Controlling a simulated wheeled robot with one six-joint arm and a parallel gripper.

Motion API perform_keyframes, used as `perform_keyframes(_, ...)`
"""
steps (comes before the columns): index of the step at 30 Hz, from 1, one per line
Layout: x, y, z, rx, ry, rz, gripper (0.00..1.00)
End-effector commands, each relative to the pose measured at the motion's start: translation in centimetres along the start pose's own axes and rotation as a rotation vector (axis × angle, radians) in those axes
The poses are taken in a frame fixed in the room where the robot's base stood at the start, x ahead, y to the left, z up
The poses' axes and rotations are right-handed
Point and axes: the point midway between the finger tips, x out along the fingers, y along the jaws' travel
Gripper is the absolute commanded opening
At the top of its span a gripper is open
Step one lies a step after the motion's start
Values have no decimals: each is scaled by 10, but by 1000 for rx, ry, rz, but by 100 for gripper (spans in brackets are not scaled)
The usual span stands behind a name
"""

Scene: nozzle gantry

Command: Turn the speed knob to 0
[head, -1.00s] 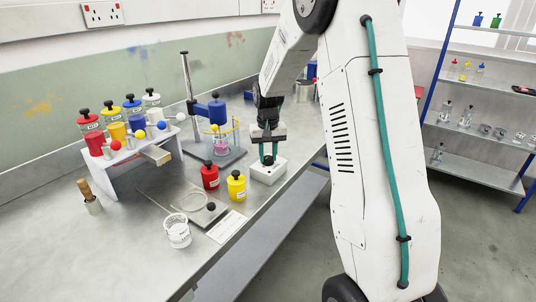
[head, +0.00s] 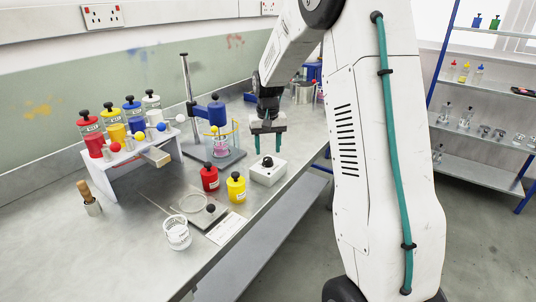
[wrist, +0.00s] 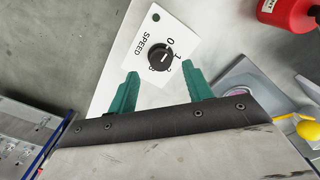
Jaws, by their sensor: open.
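The speed knob (wrist: 160,58) is a round black dial on a white control box (wrist: 138,70), with SPEED and numbers from 0 printed around it. A short pale mark on the knob seems to lie toward the 1, but it is too small to be certain. In the head view the knob (head: 267,162) sits on top of the white box (head: 268,174) near the bench's front edge. My gripper (head: 268,143) is open and empty above the knob, its green fingers apart from it. In the wrist view the fingertips (wrist: 160,72) are spread on either side, below the knob.
A red bottle (head: 210,180) and a yellow bottle (head: 236,188) stand left of the box. The stirrer stand (head: 216,112) with a glass vessel is behind it. A blue-legged shelf (head: 480,115) stands at the right.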

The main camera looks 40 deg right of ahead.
Motion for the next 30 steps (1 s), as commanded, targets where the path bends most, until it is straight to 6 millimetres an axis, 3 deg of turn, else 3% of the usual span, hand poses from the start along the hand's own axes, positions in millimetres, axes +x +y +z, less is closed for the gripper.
perform_keyframes(3,-21,0,0,0,3,0,50)
perform_keyframes(10,-40,1,0,0,1,0,50)
perform_keyframes(26,-41,0,0,-2,-1,0,50)
perform_keyframes(30,-30,2,17,-13,-55,4,50)
